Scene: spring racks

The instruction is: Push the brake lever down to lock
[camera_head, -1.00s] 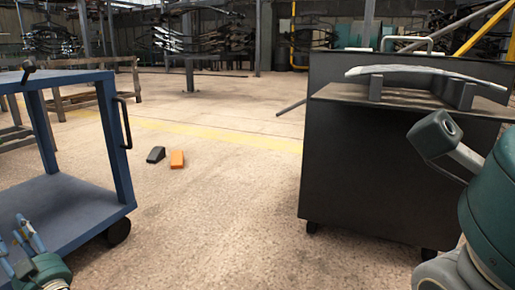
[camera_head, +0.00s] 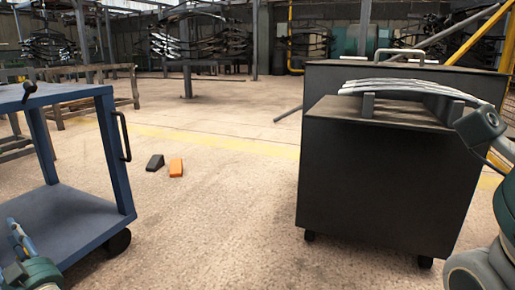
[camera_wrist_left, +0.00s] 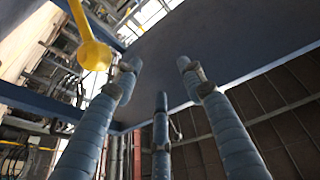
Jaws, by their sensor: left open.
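A yellow lever-like bar with a rounded end (camera_wrist_left: 95,54) shows close up in the left wrist view, at the upper left; I cannot tell for sure that it is the brake lever. My left gripper (camera_wrist_left: 160,76) is open and empty, its three fingers spread under a dark blue flat panel (camera_wrist_left: 225,45). The yellow end is left of the fingers and apart from them in the picture. In the head view my left gripper (camera_head: 18,238) is at the lower left, in front of the blue cart (camera_head: 70,215). My right gripper is out of view.
A small dark lever-like part (camera_head: 29,91) stands on the blue cart's top. A black cart (camera_head: 375,190) carrying curved leaf springs (camera_head: 410,86) stands at right, beside my right arm. Black (camera_head: 155,162) and orange (camera_head: 176,167) wedges lie on open floor between the carts.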

